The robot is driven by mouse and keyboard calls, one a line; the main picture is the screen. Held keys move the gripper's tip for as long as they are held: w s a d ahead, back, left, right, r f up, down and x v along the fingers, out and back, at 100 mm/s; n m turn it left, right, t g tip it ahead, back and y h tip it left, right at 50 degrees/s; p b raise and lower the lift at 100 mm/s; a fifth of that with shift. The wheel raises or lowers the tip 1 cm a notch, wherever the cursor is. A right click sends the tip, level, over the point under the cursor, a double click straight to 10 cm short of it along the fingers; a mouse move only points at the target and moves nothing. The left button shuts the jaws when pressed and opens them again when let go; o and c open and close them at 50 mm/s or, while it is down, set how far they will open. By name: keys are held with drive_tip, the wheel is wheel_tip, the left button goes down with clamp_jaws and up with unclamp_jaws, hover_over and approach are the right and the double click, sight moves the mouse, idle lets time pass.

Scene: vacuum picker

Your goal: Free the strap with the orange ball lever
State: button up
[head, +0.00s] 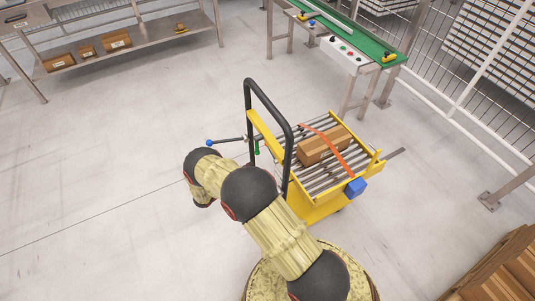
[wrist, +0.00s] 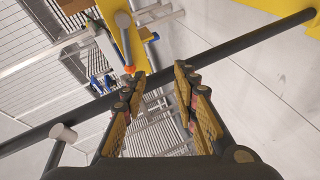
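An orange strap (head: 342,160) runs over a brown box (head: 317,148) on the roller top of a yellow cart (head: 322,207) in the head view. A small orange ball (wrist: 129,69) shows in the wrist view, beyond the black handle bar and close to the left fingertip in the picture. I cannot make out the orange ball in the head view. My gripper (wrist: 160,79) is open with nothing between its fingers. The bar (wrist: 75,122) crosses behind the fingers.
A blue ball lever (head: 208,142) sticks out left of the cart, and a green-ended part (head: 257,150) is beside the black handle (head: 268,95). A blue box (head: 355,187) is on the cart's near corner. Open floor lies left; a green conveyor (head: 365,40) stands behind.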

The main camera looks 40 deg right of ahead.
sight(272, 152)
drive_tip(key=s+d+r+m+g+h+b, duration=0.1)
drive_tip(key=d+r+b, duration=0.1)
drive_tip(key=d, duration=1.1)
drive_tip(key=shift+s+r+h+b, duration=0.2)
drive_tip(key=shift+h+b, duration=0.2)
drive_tip(key=shift+b, duration=0.3)
drive_tip(key=c, duration=0.7)
drive_tip(key=shift+a, duration=0.1)
clamp_jaws()
